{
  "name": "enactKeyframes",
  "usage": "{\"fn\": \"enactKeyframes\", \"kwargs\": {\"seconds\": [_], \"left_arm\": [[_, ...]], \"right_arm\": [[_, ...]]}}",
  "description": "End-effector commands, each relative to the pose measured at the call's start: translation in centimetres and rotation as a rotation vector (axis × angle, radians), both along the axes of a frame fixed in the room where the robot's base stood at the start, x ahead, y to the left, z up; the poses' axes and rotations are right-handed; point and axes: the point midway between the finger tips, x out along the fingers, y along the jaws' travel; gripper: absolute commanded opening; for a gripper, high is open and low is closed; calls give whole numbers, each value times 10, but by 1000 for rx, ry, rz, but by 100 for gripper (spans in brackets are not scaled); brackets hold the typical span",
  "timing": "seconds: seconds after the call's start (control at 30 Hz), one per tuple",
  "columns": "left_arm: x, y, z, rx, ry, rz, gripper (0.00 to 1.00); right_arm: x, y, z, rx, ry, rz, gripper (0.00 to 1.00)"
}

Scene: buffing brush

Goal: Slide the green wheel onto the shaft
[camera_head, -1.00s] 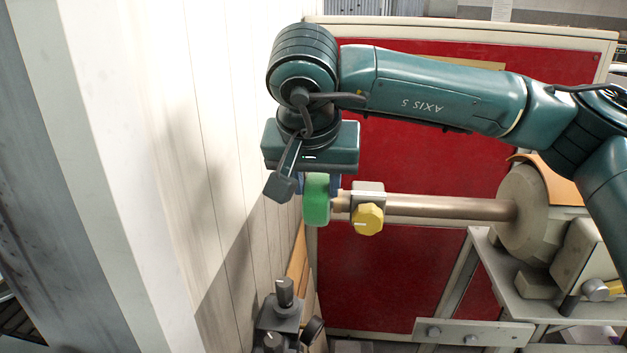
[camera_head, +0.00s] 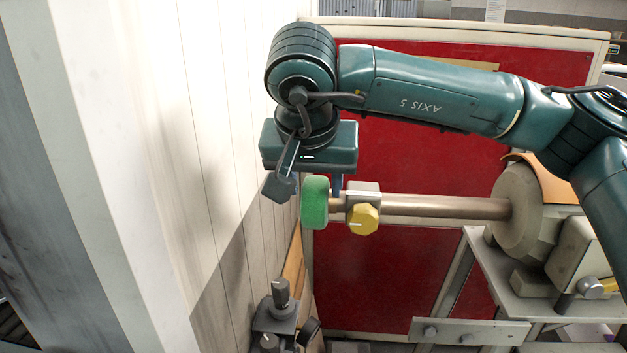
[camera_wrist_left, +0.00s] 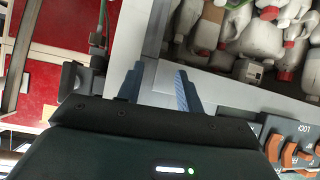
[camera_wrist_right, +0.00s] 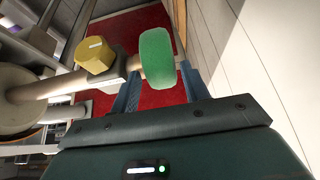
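The green wheel (camera_head: 314,203) is at the left end of the metal shaft (camera_head: 440,206), with a short piece of shaft showing between it and the clamp with the yellow knob (camera_head: 363,219). How far the shaft enters the wheel is hidden. My right gripper (camera_head: 316,188) is above the wheel, its fingers spread. In the right wrist view the wheel (camera_wrist_right: 157,58) is between and beyond the blue fingers (camera_wrist_right: 158,85), with a gap on the left finger's side. My left gripper (camera_wrist_left: 157,85) is open and empty, away from the shaft, and outside the head view.
A pale wall (camera_head: 215,150) stands close to the left of the wheel. A red panel (camera_head: 385,270) is behind the shaft. The machine's round housing (camera_head: 517,208) carries the shaft's right end. A bin of bottles (camera_wrist_left: 250,40) is beyond my left gripper.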

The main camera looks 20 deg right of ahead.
Motion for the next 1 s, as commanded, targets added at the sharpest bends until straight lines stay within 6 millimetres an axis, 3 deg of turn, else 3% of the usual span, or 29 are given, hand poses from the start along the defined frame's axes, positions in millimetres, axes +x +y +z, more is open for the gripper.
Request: {"fn": "enactKeyframes", "kwargs": {"seconds": [0.2,0.53,1.0], "left_arm": [[0,0,0,0,1,0,36],[0,0,-1,1,-1,0,36],[1,-5,1,-9,-20,-13,36]], "right_arm": [[0,0,0,0,0,0,62],[-3,2,5,1,-1,2,62],[-47,21,89,1,-3,1,62]]}}
